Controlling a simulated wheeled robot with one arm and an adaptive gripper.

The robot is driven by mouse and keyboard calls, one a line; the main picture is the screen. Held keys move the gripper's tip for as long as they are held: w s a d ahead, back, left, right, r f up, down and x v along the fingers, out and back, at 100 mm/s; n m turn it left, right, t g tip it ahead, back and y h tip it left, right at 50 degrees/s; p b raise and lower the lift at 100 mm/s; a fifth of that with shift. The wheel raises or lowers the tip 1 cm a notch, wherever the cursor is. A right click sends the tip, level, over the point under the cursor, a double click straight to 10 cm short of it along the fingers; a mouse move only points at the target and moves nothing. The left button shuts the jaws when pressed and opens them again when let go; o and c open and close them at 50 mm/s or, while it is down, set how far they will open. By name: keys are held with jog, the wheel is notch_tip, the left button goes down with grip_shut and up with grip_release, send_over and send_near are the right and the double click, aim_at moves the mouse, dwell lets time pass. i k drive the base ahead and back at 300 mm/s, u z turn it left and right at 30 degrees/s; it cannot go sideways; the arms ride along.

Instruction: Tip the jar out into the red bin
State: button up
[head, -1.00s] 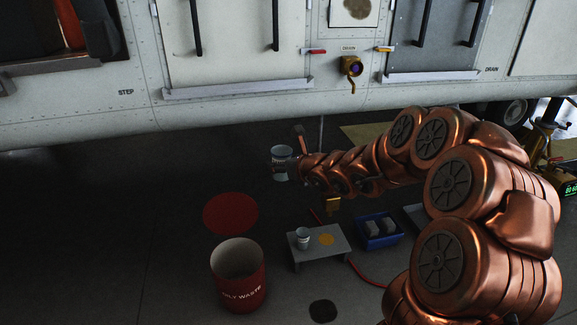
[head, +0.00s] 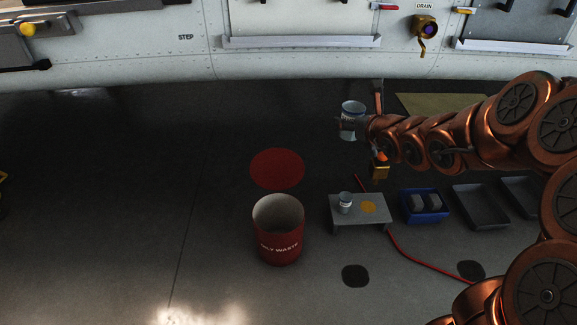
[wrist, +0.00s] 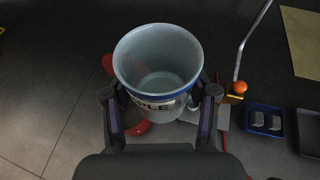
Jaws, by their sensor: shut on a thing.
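My gripper (wrist: 160,108) is shut on a pale jar (wrist: 150,104) with a blue band and a partly hidden label. The jar (head: 352,110) is roughly upright in the head view, up and to the right of the red bin. Its mouth is open in the wrist view, and I see no clear contents inside. The red bin (head: 280,249), lettered as oily waste, stands open-topped on the floor. The jar is apart from the bin. Red patches show behind the jar in the wrist view, and I cannot tell which is the bin.
A low grey table (head: 361,216) right of the bin bears a smaller jar (head: 345,203) and a yellow disc. A blue crate (head: 424,207) and dark trays (head: 480,207) stand further right. A red disc (head: 277,168) lies behind the bin. Floor left of the bin is clear.

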aim_at(279, 218)
jog(key=z, duration=0.05)
jog(key=i, duration=0.4)
jog(key=u, duration=1.45)
